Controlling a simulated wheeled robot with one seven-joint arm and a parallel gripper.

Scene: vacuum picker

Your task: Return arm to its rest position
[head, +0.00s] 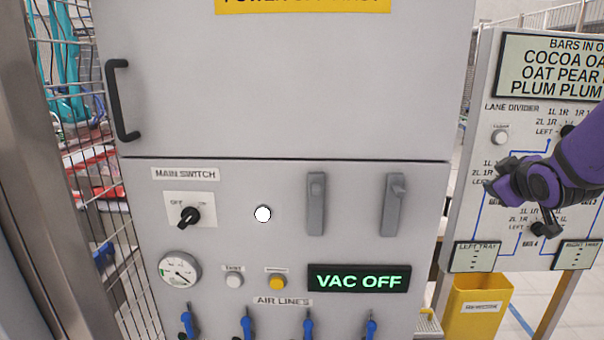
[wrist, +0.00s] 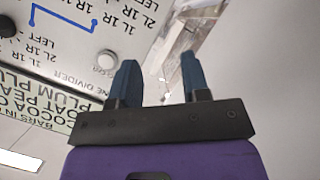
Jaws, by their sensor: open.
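My purple arm comes in from the right edge of the head view, in front of the lane divider board (head: 477,130). My gripper (wrist: 158,80) shows in the wrist view with its two blue fingers apart and nothing between them. The same board shows upside down at the left of the wrist view (wrist: 78,22). My gripper is apart from the cabinet's switches and levers. The arm hides part of the board's diagram.
A grey cabinet (head: 230,90) fills the middle, with a main switch (head: 189,216), a lit VAC OFF display (head: 358,280) and several blue air line valves (head: 247,325). A yellow bin (head: 476,312) stands below the board. A wire fence (head: 100,190) is at left.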

